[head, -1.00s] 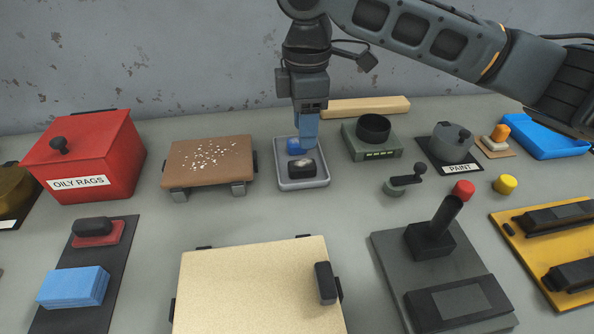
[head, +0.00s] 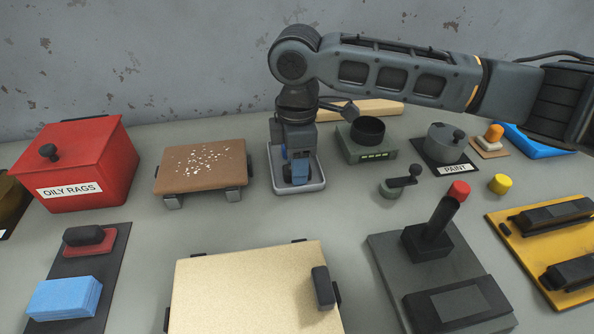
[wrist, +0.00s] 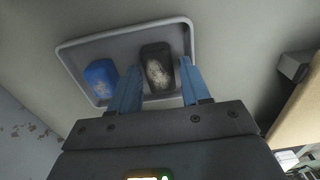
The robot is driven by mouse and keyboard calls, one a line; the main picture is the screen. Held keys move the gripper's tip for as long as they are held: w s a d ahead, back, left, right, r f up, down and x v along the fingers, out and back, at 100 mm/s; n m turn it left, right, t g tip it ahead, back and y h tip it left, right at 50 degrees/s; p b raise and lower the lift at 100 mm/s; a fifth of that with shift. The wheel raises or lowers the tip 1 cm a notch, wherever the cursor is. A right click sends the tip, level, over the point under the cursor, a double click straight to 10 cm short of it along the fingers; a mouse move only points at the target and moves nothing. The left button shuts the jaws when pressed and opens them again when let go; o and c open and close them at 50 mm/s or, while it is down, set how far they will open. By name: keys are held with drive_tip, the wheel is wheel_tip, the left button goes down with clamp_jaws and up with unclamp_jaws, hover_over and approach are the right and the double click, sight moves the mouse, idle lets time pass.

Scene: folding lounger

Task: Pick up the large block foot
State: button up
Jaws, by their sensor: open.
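A grey tray (head: 318,184) stands on the bench beneath my gripper (head: 299,178). In the wrist view the tray (wrist: 122,29) holds two blocks. The black block foot (wrist: 158,64), with a pale worn patch on top, looks like the larger one. A blue block (wrist: 101,80) lies to its left. My gripper (wrist: 160,76) is open and points down, with one blue finger on each side of the black block. Whether the fingers touch it I cannot tell. In the head view the gripper mostly hides both blocks.
A brown board (head: 203,165) with pale specks stands left of the tray. A green-grey box with a black round top (head: 366,142) stands to the right. A small crank (head: 399,182) is right of the tray. A pale board (head: 245,285) lies in front.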

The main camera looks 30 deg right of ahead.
drive_tip(key=shift+c, duration=0.5)
drive_tip(key=c, duration=0.7)
